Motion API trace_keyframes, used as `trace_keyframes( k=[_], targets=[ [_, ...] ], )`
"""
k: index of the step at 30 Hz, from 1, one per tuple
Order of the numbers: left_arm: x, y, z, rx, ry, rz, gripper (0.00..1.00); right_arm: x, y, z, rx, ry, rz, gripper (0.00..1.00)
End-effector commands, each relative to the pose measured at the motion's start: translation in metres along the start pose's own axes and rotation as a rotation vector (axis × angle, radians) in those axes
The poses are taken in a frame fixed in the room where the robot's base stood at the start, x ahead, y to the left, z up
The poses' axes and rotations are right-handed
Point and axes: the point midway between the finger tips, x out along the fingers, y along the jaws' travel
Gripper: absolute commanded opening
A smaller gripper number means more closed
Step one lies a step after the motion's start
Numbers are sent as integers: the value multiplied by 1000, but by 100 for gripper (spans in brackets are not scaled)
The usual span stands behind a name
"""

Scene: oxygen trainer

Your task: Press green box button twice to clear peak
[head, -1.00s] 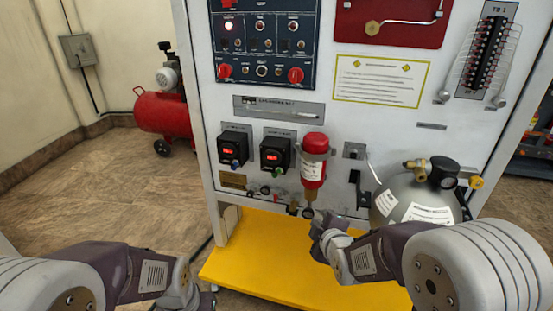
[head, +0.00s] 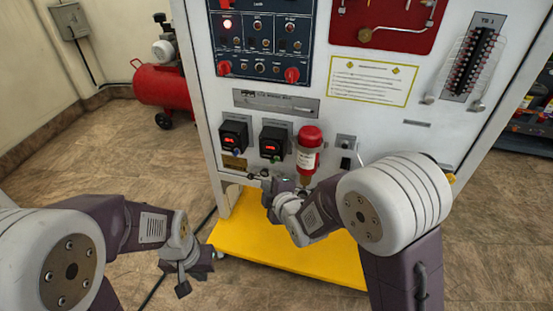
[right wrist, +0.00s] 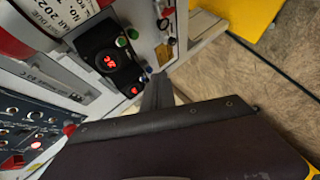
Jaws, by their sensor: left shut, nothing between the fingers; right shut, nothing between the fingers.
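Two small black boxes with red lit displays hang low on the white panel. The right one (head: 273,142), left of the red cylinder (head: 308,150), has a green button below its display. In the right wrist view this green box (right wrist: 103,60) shows large, with green buttons (right wrist: 120,42) at its lower edge. The left box (head: 234,136) has a blue button. My right gripper (head: 268,184) is shut and empty, below the green box and apart from its button. Its dark fingers (right wrist: 158,88) show in the right wrist view. My left gripper (head: 186,282) is shut and empty, low at left, over the floor.
A yellow base shelf (head: 285,262) juts out under the panel. Valves and fittings sit below the boxes, close to my right gripper. A red compressor tank (head: 160,92) stands behind at left. The floor at left is open.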

Motion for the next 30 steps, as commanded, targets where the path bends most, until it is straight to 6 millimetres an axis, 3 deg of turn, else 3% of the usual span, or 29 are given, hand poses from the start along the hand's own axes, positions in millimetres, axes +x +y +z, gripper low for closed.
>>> trace_keyframes(
  k=[15,30],
  targets=[
    [-11,0,-1,0,0,0,0,48,36,36,2,-2,0,0],
    [-11,0,-1,0,0,0,0,56,41,42,1,-2,0,0]
  ],
)
